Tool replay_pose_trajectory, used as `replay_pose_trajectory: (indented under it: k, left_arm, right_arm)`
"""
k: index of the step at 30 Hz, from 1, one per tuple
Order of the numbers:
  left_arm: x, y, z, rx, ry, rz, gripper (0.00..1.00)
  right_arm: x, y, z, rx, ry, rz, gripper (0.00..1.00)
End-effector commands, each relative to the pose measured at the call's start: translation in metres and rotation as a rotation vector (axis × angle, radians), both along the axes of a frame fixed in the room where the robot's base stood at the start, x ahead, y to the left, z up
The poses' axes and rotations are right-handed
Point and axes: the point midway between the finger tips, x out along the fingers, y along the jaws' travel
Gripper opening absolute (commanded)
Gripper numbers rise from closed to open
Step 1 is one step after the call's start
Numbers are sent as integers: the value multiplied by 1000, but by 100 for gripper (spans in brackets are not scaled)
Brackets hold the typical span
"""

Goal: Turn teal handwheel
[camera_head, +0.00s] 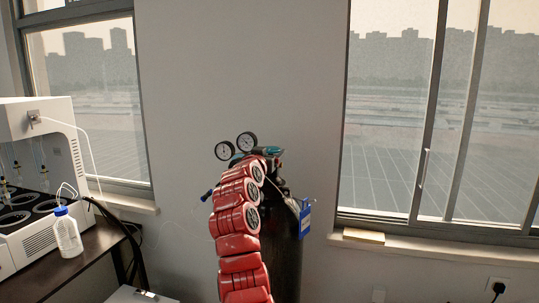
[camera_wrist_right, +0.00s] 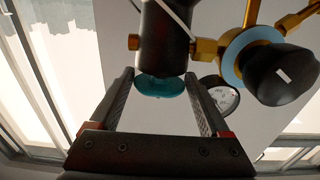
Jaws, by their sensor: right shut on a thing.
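The teal handwheel (camera_wrist_right: 160,87) shows in the right wrist view as a rounded teal piece at the end of a black valve body (camera_wrist_right: 166,40). My right gripper (camera_wrist_right: 160,80) has one finger on each side of it and is shut on it. In the head view, teal (camera_head: 274,154) shows at the regulator on top of the dark gas cylinder (camera_head: 289,262). My red right arm reaches up in front of the cylinder and hides most of the gripper and valve there. My left gripper is not in view.
Two round gauges (camera_head: 223,151) (camera_head: 247,141) stand at the regulator. Brass fittings and a black knob (camera_wrist_right: 283,76) are close to the right finger. A blue and white tag (camera_head: 304,217) hangs on the cylinder. A white machine and a bottle (camera_head: 66,236) stand on a table at left.

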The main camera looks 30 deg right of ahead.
Motion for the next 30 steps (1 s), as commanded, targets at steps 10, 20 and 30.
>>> replay_pose_trajectory:
  k: [10,20,30]
  left_arm:
    - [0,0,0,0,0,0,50]
    - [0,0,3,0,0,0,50]
    - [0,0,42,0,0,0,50]
  right_arm:
    - [0,0,0,-1,-1,2,100]
    - [0,0,2,1,-2,10,100]
    - [-4,-6,7,-1,3,161,100]
